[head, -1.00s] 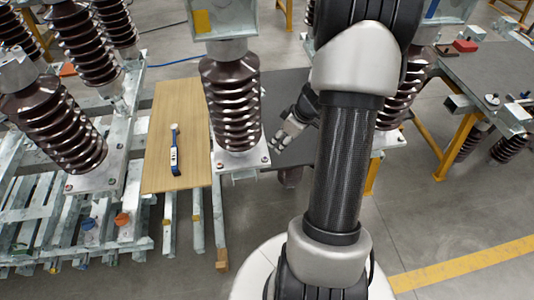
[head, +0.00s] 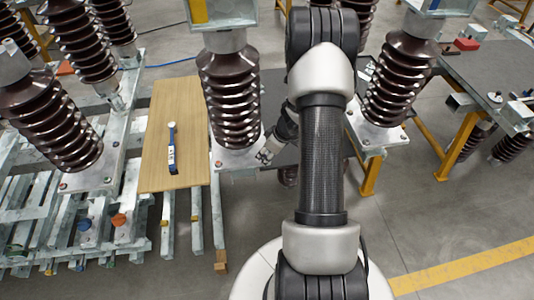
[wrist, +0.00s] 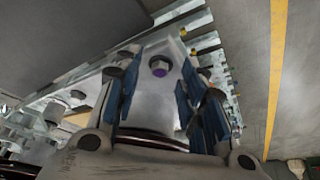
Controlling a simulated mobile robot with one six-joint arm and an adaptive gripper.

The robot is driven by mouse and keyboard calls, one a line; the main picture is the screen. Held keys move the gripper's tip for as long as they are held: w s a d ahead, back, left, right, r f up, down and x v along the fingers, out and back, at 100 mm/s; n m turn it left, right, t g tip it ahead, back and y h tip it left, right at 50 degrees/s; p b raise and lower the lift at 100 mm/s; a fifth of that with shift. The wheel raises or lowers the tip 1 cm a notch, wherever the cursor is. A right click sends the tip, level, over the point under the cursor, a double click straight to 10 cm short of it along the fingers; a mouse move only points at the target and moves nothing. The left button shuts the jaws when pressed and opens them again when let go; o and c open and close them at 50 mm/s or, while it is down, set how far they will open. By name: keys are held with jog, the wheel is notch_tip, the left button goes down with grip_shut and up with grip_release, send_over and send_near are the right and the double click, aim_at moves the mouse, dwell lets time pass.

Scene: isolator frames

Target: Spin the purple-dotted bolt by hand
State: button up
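The purple-dotted bolt (wrist: 159,68) shows in the wrist view near the end of a pale metal base plate (wrist: 164,48). Its purple face lies between the blue-padded fingers of my gripper (wrist: 157,86). The fingers are spread apart, with a clear gap on both sides of the bolt, and they hold nothing. In the head view my gripper (head: 267,153) is at the right front corner of the middle insulator's base plate (head: 238,161). There the gripper covers the corner, and I cannot make out the purple-dotted bolt.
The brown ribbed middle insulator (head: 229,100) rises just left of my gripper. Another insulator (head: 396,82) stands to the right of my arm. A wooden board (head: 187,120) at the left carries a blue-handled tool (head: 171,150). The floor in front is clear.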

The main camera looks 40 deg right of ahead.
jog(key=shift+c, duration=0.5)
grip_shut()
jog(key=m+b, duration=0.1)
jog(key=b, duration=0.3)
jog(key=shift+f+h, duration=0.3)
jog(key=shift+a+m+b, duration=0.15)
jog(key=shift+m+b, duration=0.65)
jog(key=shift+b, duration=0.2)
jog(key=shift+s+r+m+h+b, duration=0.1)
jog(key=shift+r+m+h+b, duration=0.2)
jog(key=shift+m+b, duration=0.1)
